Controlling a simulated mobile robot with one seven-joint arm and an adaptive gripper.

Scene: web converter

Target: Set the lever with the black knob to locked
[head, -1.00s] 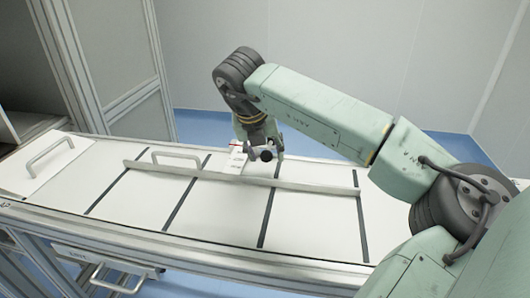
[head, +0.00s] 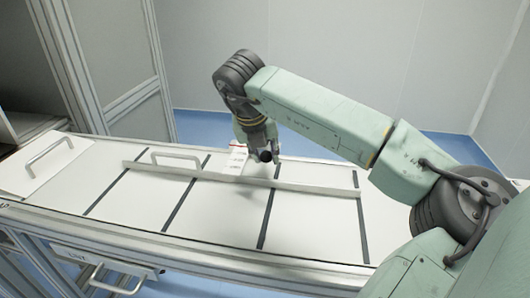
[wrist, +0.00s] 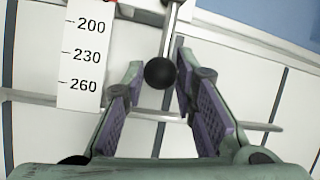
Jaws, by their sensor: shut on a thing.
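The black knob (wrist: 160,73) is a round ball on the end of a thin metal lever (wrist: 171,30), which runs up to the top edge of the wrist view. The knob also shows in the head view (head: 264,156), just below my gripper (head: 262,146). In the wrist view, the two purple-padded fingers of my gripper (wrist: 158,60) stand either side of the knob and lever. My gripper is shut on the lever at its knob end; the exact contact is hard to see. No locked marking is readable.
A white scale plate (wrist: 85,55) reading 200, 230 and 260 stands beside the lever. A long metal rail (head: 310,187) crosses the white, dark-striped worktop (head: 230,225). Panel handles (head: 175,154) stand up at the left.

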